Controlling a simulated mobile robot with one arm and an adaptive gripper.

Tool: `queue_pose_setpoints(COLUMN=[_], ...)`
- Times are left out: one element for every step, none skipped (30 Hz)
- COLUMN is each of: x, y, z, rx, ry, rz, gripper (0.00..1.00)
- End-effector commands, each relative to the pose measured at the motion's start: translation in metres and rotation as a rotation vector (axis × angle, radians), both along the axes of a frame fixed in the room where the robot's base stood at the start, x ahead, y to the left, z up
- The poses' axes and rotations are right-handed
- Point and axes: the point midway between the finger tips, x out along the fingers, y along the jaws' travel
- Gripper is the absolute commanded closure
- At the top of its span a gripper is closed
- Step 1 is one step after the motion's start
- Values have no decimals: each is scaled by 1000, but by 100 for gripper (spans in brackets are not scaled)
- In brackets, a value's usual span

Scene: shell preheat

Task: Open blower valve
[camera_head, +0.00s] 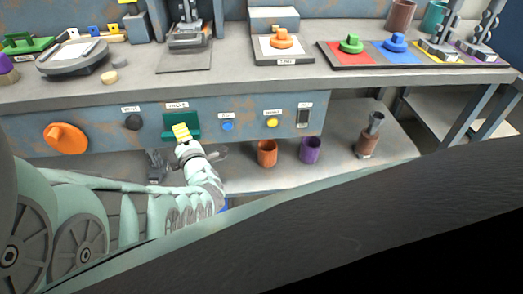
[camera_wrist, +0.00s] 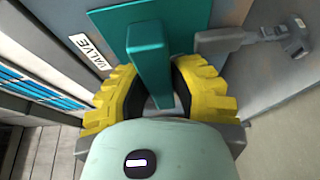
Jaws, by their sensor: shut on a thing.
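The blower valve is a teal lever handle (camera_wrist: 148,58) standing out from a teal plate (camera_wrist: 185,18), with a white VALVE label (camera_wrist: 86,50) beside it in the wrist view. In the head view the teal plate (camera_head: 194,126) sits on the front panel under the bench top. My gripper (camera_wrist: 158,82) has yellow finger pads, one on each side of the handle, and is shut on it. In the head view my gripper (camera_head: 183,133) covers most of the handle.
The panel also holds an orange knob (camera_head: 65,138) at left, a black knob (camera_head: 133,122), a blue button (camera_head: 228,126), a yellow button (camera_head: 272,122) and a switch (camera_head: 303,117). Orange (camera_head: 267,153) and purple (camera_head: 310,150) cups stand on the lower shelf to the right.

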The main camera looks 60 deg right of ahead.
Motion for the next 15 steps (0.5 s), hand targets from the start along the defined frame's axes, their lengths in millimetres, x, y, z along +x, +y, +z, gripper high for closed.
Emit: queue_pose_setpoints(x=[0, 0, 0, 0, 0, 0, 0, 0, 0, 0, 0, 0, 0, 0, 1], y=[0, 0, 0, 0, 0, 0, 0, 0, 0, 0, 0, 1, 1, 1, 1], z=[0, 0, 0, 0, 0, 0, 0, 0, 0, -1, -1, -1, -2, -2, -3], rx=[0, 0, 0, 0, 0, 0, 0, 0, 1, 1, 2, 4, 5, 6, 9], ry=[0, 0, 0, 0, 0, 0, 1, 1, 0, 0, 0, -1, -3, -4, -7], rz=[-1, 0, 0, 0, 0, 0, 0, 0, 1, 1, 1, 1, 1, 1, 2], gripper=[96, 99, 100, 100, 100, 100, 100, 100, 100, 100, 100, 100, 100, 100, 100])
